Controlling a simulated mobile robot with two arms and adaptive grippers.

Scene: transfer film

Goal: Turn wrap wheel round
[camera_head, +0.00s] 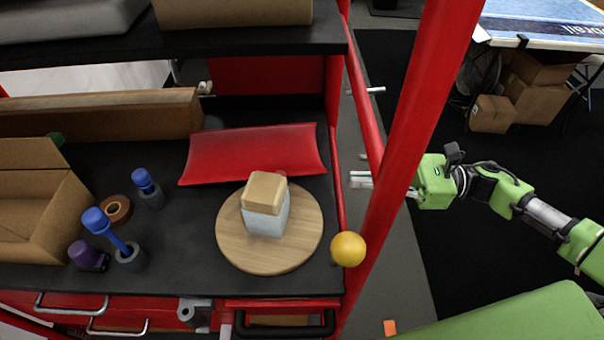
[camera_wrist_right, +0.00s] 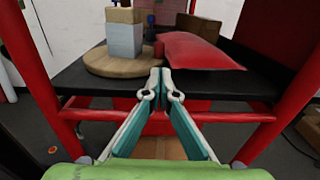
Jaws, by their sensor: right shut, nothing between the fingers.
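The round wooden wheel (camera_head: 235,243) lies flat on the black worktop near its right edge; its rim also shows in the wrist view (camera_wrist_right: 112,67). A pale grey-white block (camera_head: 265,218) with a tan block (camera_head: 264,188) on top stands on it. A yellow ball (camera_head: 348,249) sits at the worktop's right edge, beside the wheel. My right gripper (camera_head: 354,179) is to the right of the worktop, by the red frame posts. Its fingers are shut and empty, and in the wrist view its tips (camera_wrist_right: 160,80) point toward the worktop. My left gripper is not in view.
A red curved sheet (camera_head: 255,152) lies behind the wheel. A slanted red post (camera_head: 418,100) stands between the worktop and my right arm. Blue-handled tools (camera_head: 110,228), a tape roll (camera_head: 117,210) and an open cardboard box (camera_head: 45,215) are at left. A black shelf (camera_head: 210,43) hangs above.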

